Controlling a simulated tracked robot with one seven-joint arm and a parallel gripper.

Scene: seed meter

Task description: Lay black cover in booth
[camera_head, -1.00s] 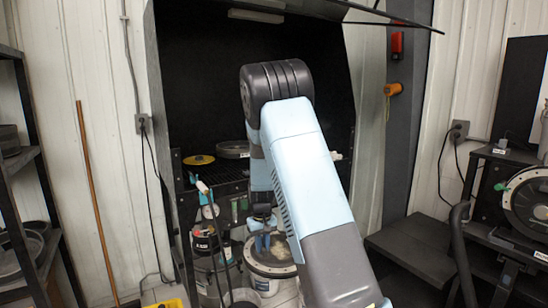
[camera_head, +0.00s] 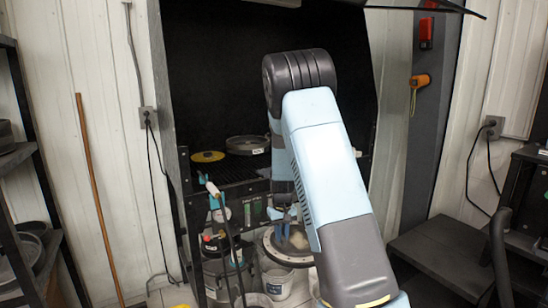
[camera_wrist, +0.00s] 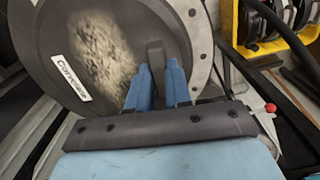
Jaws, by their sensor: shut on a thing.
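The black cover (camera_wrist: 65,45) fills the upper left of the wrist view: a dark disc with a dusty pale patch, a white label and a lighter rim with holes. My gripper (camera_wrist: 158,80) is shut on the dark tab on its face. In the head view the cover (camera_head: 271,245) hangs tilted below my gripper (camera_head: 283,222), in front of the booth and above white buckets. My arm hides part of it. The booth (camera_head: 215,75) has a dark interior and a black grate floor, partly hidden by my arm.
A yellow disc (camera_head: 208,156) and a grey round pan (camera_head: 247,145) lie on the booth grate, leaving bare grate in front. A bucket (camera_head: 277,282) stands below. A shelf (camera_head: 25,160) is at left, a dark step (camera_head: 440,255) at right. The wrist view shows a yellow crate (camera_wrist: 235,20).

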